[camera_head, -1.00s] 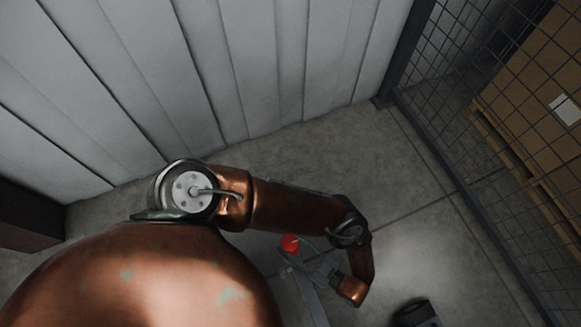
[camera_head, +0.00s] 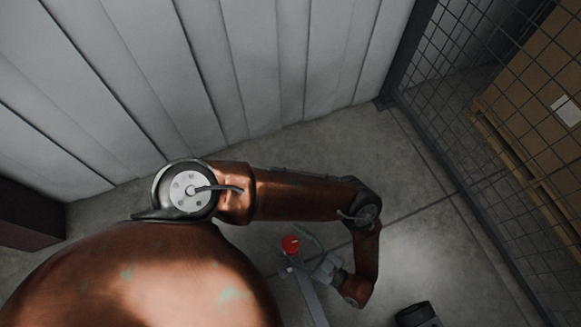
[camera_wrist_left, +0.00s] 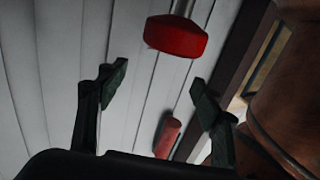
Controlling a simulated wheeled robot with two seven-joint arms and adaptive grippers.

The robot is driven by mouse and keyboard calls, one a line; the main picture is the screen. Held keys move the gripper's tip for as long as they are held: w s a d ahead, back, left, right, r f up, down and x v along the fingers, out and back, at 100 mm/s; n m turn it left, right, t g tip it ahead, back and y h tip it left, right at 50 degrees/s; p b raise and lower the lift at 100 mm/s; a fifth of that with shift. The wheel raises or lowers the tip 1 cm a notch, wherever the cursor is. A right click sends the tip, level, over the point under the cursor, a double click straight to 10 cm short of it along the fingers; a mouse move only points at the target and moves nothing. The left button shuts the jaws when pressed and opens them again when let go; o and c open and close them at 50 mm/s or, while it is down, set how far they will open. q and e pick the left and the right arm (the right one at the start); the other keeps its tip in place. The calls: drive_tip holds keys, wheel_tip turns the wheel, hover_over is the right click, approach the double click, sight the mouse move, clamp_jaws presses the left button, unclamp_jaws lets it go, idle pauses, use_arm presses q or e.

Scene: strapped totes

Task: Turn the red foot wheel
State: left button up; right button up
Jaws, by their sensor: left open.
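The red foot wheel (camera_head: 290,244) shows in the head view as a small red round piece low over the floor, beside a grey strut (camera_head: 311,298). My left gripper (camera_head: 306,251) is just right of it, pointing toward it. In the left wrist view my left gripper's two dark fingers (camera_wrist_left: 158,86) stand wide apart with nothing between them. A large red piece (camera_wrist_left: 176,37) is beyond the fingertips at the top, and a smaller red piece (camera_wrist_left: 168,137) is lower down. I cannot tell which of the two is the wheel. My right gripper is not in view.
A pale panelled wall (camera_head: 240,70) stands behind. A wire mesh fence (camera_head: 460,150) runs along the right, with a brown carton (camera_head: 540,80) beyond it. A dark box (camera_head: 25,215) is at the left. The concrete floor (camera_head: 330,150) between is mostly clear.

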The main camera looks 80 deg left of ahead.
use_arm(q)
drive_tip(key=shift+r, duration=2.3)
drive_tip(key=shift+s, duration=0.1)
